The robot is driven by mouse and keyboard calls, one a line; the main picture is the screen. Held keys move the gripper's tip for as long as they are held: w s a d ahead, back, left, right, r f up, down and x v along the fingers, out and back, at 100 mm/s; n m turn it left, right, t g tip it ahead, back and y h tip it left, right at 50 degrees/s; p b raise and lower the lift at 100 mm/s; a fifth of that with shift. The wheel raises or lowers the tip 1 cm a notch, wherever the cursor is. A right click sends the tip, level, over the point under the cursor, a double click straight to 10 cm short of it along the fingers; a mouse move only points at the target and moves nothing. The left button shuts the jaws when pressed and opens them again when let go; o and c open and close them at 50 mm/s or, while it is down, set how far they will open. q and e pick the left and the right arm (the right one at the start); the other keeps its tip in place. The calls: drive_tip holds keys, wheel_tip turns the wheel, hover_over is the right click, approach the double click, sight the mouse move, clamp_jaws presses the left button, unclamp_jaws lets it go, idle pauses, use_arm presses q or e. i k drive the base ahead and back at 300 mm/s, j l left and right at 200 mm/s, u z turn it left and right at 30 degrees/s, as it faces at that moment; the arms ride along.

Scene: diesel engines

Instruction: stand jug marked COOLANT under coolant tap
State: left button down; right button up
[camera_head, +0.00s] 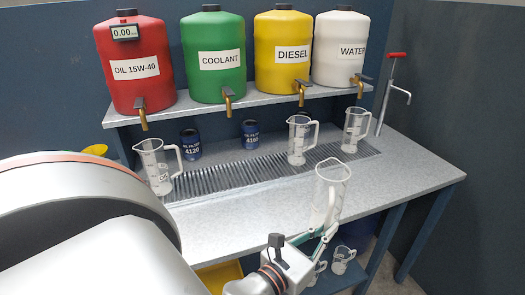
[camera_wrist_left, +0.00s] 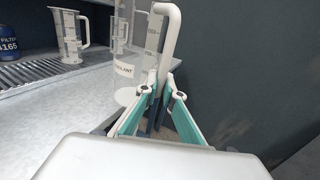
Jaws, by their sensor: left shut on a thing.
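The clear jug (camera_head: 328,192) with white rim and handle is at the counter's front edge. Its label, partly cut off and reading like COOLANT, shows in the wrist view (camera_wrist_left: 124,70). My left gripper (camera_head: 325,235) is shut on the jug's handle, which also shows between its teal fingers in the wrist view (camera_wrist_left: 163,88). The jug looks upright; I cannot tell if its base touches anything. The brass coolant tap (camera_head: 228,101) hangs from the green COOLANT tank (camera_head: 212,60), to the left and behind the jug. My right gripper is not in view.
Jugs stand below the oil (camera_head: 158,168), diesel (camera_head: 298,140) and water (camera_head: 355,128) taps. The grate (camera_head: 225,176) below the coolant tap is clear. Blue oil filters (camera_head: 190,145) (camera_head: 250,134) stand behind it. A red-handled pump (camera_head: 388,95) is at the right.

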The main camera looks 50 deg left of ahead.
sight(235, 177)
drive_tip(key=i+j+u, duration=0.1)
drive_tip(key=u, duration=0.25)
drive_tip(key=i+j+u, duration=0.1)
drive_tip(key=u, duration=0.3)
drive_tip(key=i+j+u, duration=0.15)
drive_tip(key=u, duration=0.2)
